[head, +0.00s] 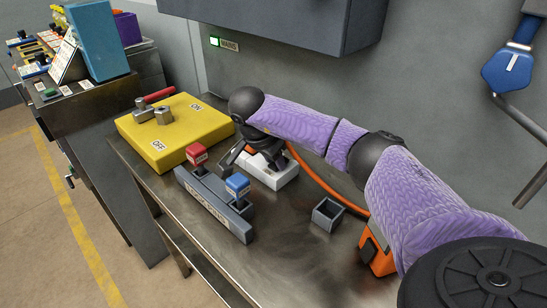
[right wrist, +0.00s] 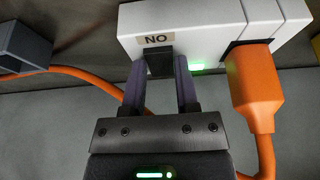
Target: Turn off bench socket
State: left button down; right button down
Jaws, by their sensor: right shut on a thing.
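The bench socket (head: 284,178) is a white block on the metal bench in the head view, partly hidden by my right gripper (head: 262,155). In the right wrist view the socket (right wrist: 135,25) shows a black switch (right wrist: 160,62), a label reading "NO" in this view, and a lit green lamp (right wrist: 197,67). An orange plug (right wrist: 254,85) with an orange cable sits in the socket beside the switch. My right gripper (right wrist: 160,72) is shut on the black switch, one finger on each side. My left gripper is not in view.
A grey divider (head: 217,205) with a red-topped and a blue-topped block stands left of the socket. A yellow ON/OFF box (head: 180,130) with a red-handled lever lies behind it. A small open grey box (head: 327,214) and an orange device (head: 376,250) stand to the right.

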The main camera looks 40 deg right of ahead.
jog(key=shift+d+r+y+p, duration=0.15)
jog(key=shift+r+y+p, duration=0.1)
jog(key=shift+y+p, duration=0.15)
jog(key=shift+d+y, duration=0.15)
jog(key=shift+y, duration=0.95)
jog(key=shift+c, duration=2.3)
grip_release()
jog(key=shift+o, duration=0.5)
